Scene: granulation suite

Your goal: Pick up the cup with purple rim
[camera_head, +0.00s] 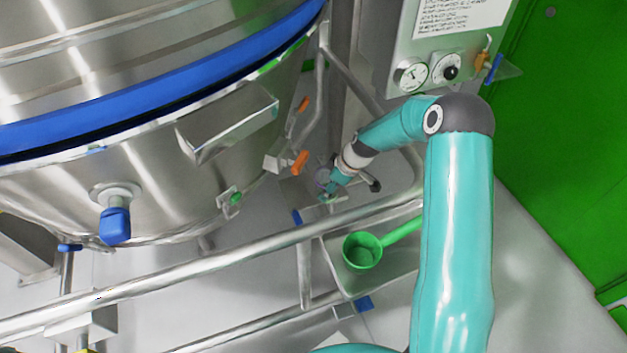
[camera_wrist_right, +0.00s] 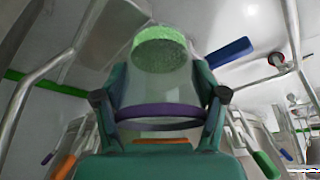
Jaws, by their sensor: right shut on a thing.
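The clear cup with a purple rim (camera_wrist_right: 160,111) is between the two fingers of my right gripper (camera_wrist_right: 160,95) in the right wrist view. The fingers press on its sides, and the gripper is shut on it. The purple rim is nearer the wrist camera, and a speckled green round patch shows at the cup's far end. In the head view my right gripper (camera_head: 330,187) is small beside the steel vessel, and the cup (camera_head: 322,177) is only faintly visible there. My left gripper is not in view.
The large steel vessel (camera_head: 150,180) with a blue band fills the left. Steel rails (camera_head: 200,264) cross below the gripper. A gauge panel (camera_head: 440,50) stands behind my right arm.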

